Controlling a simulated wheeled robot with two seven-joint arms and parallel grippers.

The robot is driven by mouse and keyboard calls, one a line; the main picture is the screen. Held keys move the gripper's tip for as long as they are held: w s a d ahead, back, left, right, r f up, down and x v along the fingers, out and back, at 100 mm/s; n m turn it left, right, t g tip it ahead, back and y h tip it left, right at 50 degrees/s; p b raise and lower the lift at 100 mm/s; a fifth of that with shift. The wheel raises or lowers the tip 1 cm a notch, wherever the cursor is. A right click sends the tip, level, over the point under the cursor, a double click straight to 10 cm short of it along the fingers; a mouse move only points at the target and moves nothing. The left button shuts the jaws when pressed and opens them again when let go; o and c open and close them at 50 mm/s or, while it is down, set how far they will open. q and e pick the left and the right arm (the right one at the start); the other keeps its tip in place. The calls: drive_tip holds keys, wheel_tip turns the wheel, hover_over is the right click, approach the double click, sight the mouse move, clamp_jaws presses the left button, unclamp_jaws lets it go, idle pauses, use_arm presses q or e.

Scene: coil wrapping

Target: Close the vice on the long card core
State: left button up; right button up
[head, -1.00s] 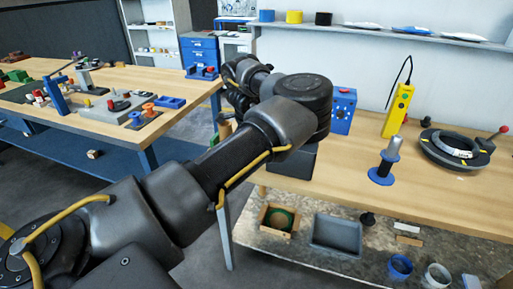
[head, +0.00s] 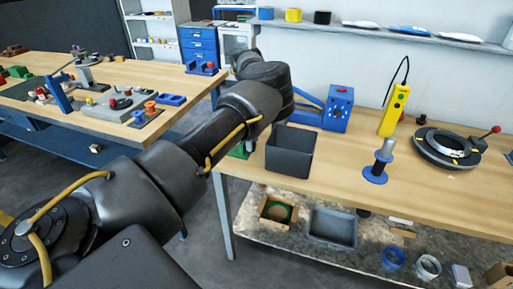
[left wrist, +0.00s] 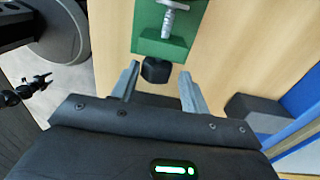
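In the left wrist view a green vice (left wrist: 160,47) shows at the top middle, with a silver screw (left wrist: 168,20) and a black knob (left wrist: 156,70) at its near end. My left gripper (left wrist: 158,73) is open, with one finger on each side of the knob; I cannot tell whether either touches it. In the head view only a small green part of the vice (head: 240,150) shows under my left arm, and that arm hides the left gripper. I cannot make out the long card core. My right gripper is out of view.
A black bin (head: 290,150) stands just right of my left arm. The bench front between bin and spindle is clear.

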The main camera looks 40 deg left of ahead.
use_arm(q)
drive_tip(key=shift+s+f+t+b, duration=0.25)
drive_tip(key=shift+t+b, duration=0.05)
drive_tip(key=shift+b, duration=0.1)
drive_tip(key=t+b, duration=0.2)
drive_tip(key=shift+s+d+f+y+b, duration=0.1)
drive_tip(key=shift+s+d+y+b, duration=0.1)
drive_tip(key=shift+y+b, duration=0.15)
drive_tip(key=shift+s+r+t+y, duration=0.1)
drive_tip(key=shift+r+t+y, duration=0.15)
drive_tip(key=shift+t, duration=0.15)
